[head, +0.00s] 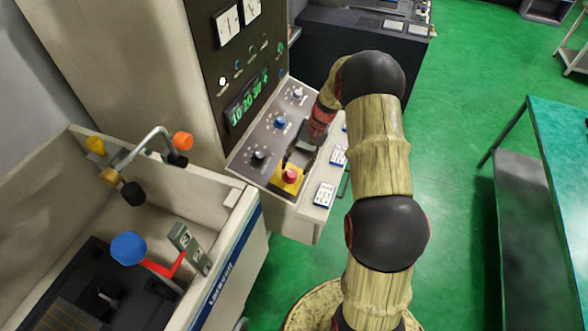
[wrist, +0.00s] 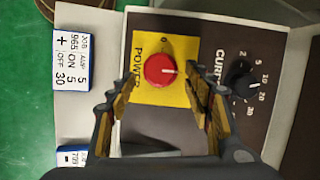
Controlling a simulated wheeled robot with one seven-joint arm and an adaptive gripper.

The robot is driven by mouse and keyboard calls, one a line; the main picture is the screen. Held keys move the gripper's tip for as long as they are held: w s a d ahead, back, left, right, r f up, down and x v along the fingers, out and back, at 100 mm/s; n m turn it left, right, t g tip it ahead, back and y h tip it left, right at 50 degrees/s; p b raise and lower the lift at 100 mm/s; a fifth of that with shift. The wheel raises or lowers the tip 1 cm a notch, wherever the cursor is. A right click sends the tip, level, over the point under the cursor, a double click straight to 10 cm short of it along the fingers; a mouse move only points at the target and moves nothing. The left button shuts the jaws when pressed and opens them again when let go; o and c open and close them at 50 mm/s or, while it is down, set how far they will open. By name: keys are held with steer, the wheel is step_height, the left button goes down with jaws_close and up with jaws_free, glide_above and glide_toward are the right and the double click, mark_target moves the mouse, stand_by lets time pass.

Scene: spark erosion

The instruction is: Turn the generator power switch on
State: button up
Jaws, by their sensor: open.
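The power switch is a red round knob (wrist: 160,69) on a yellow plate marked POWER (wrist: 178,97) in the wrist view. A short white line on the knob points right, and a 0 is printed above it. The red knob also shows in the head view (head: 290,175), at the front of the sloping control panel. My gripper (wrist: 160,84) is open and empty, with one finger on each side of the knob's lower part in the picture. In the head view my gripper (head: 291,160) is just behind the knob. Its exact height above the plate is hard to tell.
A black CURRENT dial (wrist: 243,85) is right of the plate. Blue and white cards (wrist: 73,60) lie on the panel's pale margin. In the head view a blue knob (head: 280,121) is farther up, and an open tank (head: 240,222) stands left.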

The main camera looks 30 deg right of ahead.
steer(key=v, duration=0.9)
steer(key=shift+r, duration=0.15)
